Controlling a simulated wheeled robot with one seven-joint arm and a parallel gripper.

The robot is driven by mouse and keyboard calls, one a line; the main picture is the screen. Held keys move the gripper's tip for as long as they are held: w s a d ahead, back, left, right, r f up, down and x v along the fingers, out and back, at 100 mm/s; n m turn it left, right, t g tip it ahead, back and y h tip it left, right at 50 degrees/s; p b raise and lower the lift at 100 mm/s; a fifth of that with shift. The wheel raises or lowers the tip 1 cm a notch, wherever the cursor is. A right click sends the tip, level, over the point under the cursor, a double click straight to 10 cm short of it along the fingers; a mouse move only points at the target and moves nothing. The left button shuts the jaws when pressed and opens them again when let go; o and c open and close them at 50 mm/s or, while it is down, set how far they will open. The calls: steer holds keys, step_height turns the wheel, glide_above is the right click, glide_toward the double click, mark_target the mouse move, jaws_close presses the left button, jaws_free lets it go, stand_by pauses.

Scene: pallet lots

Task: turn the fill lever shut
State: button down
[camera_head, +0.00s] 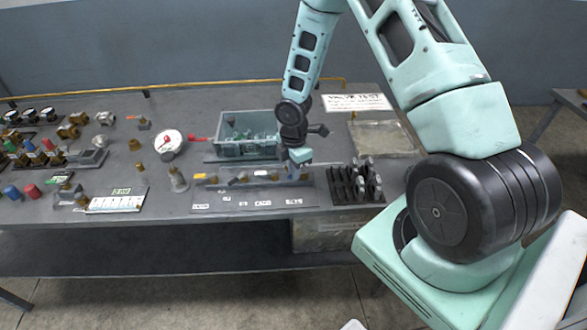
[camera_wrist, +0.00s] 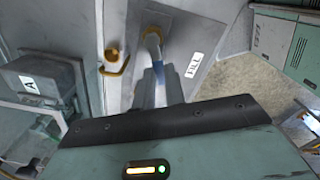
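The fill lever (camera_wrist: 158,72) shows in the wrist view as a blue piece below a brass-coloured fitting (camera_wrist: 152,38), on a grey plate with a white FILL label (camera_wrist: 194,65). My gripper (camera_wrist: 161,88) is right at the lever, and its grey fingers stand close together with the blue piece between or just beyond their tips. Whether they press on it cannot be told. In the head view my gripper (camera_head: 299,160) reaches down to the right end of a labelled valve board (camera_head: 245,201) at the table's front edge. The lever is mostly hidden there.
A grey-green bin (camera_head: 245,149) stands behind the board. A rack of dark upright parts (camera_head: 355,184) is close to its right. A round gauge (camera_head: 169,142) and several fittings stand to the left. A brass-coloured hook (camera_wrist: 113,62) is near my fingers in the wrist view.

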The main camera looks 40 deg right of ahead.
steer(key=m, duration=0.1)
steer(key=w+m, duration=0.1)
steer(key=m, duration=0.1)
steer(key=shift+w+d+f+b, duration=0.1)
steer(key=shift+d+b, duration=0.05)
steer(key=shift+b, duration=0.15)
steer(key=m, duration=0.2)
steer(key=shift+w+d+m, duration=0.2)
steer(key=shift+w+m, duration=0.1)
steer(key=c, duration=1.5)
jaws_free()
steer(key=shift+o, duration=0.2)
